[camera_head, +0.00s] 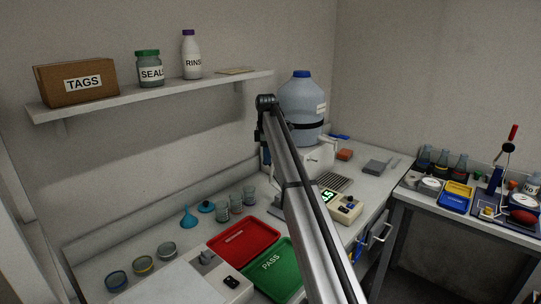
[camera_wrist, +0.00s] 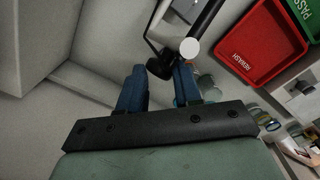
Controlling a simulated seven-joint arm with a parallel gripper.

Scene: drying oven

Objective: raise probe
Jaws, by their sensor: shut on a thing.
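My gripper (camera_wrist: 160,72) shows in the wrist view as two blue fingers in front of a dark plate. The fingers are closed on a small black piece (camera_wrist: 159,66), which looks like part of the probe. A thin rod and a pale round end join it at the upper right. The probe's lower end cannot be made out. In the head view a long silver-and-black arm crosses the middle and hides most of the gripper area. A cream meter (camera_head: 345,206) with a lit green display stands on the bench right of that arm.
A red tray (camera_head: 219,241) and a green PASS tray (camera_head: 287,280) lie at the front. A large grey-blue carboy (camera_head: 300,98) stands behind. A shelf (camera_head: 150,96) holds a box and bottles.

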